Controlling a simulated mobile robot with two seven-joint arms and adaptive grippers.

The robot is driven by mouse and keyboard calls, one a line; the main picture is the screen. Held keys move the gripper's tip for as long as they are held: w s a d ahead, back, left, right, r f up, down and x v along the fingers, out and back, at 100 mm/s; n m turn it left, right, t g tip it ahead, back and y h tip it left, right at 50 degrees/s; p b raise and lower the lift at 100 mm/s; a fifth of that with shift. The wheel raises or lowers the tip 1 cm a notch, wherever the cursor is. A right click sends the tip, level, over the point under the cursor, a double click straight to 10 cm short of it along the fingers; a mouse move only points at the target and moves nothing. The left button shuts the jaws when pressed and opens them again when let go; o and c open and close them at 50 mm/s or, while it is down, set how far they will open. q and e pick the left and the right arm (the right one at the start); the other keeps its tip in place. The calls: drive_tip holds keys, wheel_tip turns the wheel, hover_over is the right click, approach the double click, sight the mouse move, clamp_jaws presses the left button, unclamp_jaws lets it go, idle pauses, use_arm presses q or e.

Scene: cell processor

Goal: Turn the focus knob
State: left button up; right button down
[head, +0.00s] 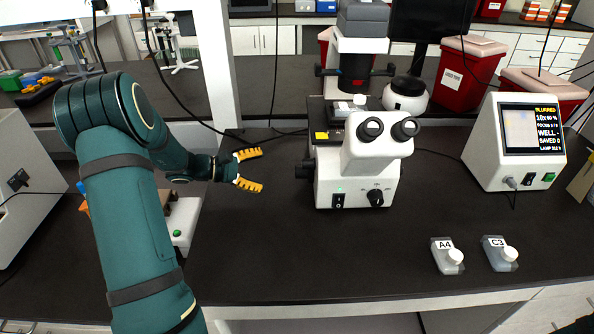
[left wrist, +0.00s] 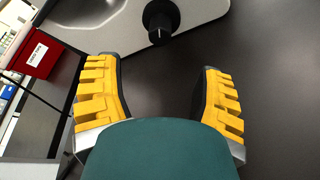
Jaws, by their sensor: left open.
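The white microscope (head: 372,165) stands in the middle of the bench. A black focus knob (head: 304,170) sticks out of its left side. In the left wrist view a black knob with a pale mark (left wrist: 160,22) sits on the white body, ahead of the fingers; it appears to be this focus knob. My left gripper (head: 256,170) is open and empty, left of the knob, its yellow fingers pointing at it with a gap between. In the left wrist view the knob lies beyond the open fingers (left wrist: 160,75). My right gripper is not in view.
A monitor (head: 533,130) at right reads "BLURRED". Two labelled flasks, A4 (head: 447,256) and C3 (head: 499,253), lie at front right. Another black knob (head: 375,198) is on the microscope's front. Red bins (head: 466,72) stand behind. The bench before the microscope is clear.

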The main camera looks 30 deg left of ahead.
sight(297, 172)
use_arm(q)
drive_tip(key=x, duration=1.1)
drive_tip(key=shift+w+d+f+b, duration=0.1)
drive_tip(key=shift+w+b, duration=0.1)
drive_tip(key=shift+b, duration=0.15)
clamp_jaws()
